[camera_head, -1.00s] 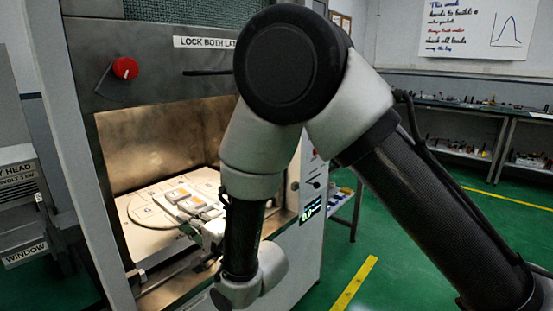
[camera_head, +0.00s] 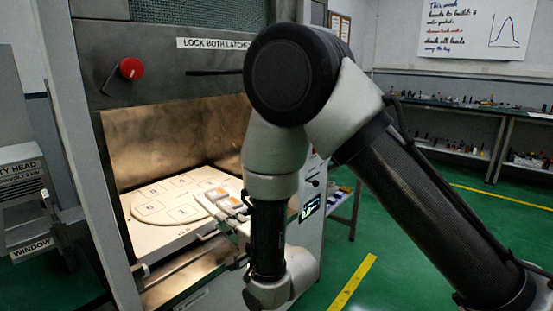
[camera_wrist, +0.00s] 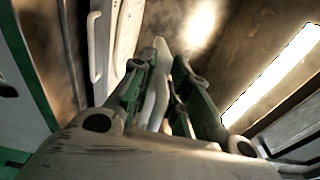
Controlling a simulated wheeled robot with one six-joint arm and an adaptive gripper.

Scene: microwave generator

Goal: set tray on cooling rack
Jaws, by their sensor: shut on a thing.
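A light tray (camera_head: 229,224) carrying several small white and orange pieces (camera_head: 217,194) shows in the head view at the chamber's front right, left of my forearm, which hides part of it. In the wrist view, my gripper (camera_wrist: 158,80) with its green fingers is shut on a pale bar-like part, apparently the tray's handle (camera_wrist: 154,95). The rest of the tray is hard to make out there. I cannot pick out a cooling rack in either view.
The open microwave chamber (camera_head: 175,140) holds a round numbered plate (camera_head: 165,208). A red knob (camera_head: 131,68) is on its front. A grey unit (camera_head: 25,180) stands at left. Benches with small items (camera_head: 470,130) line the back right. Green floor at right is clear.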

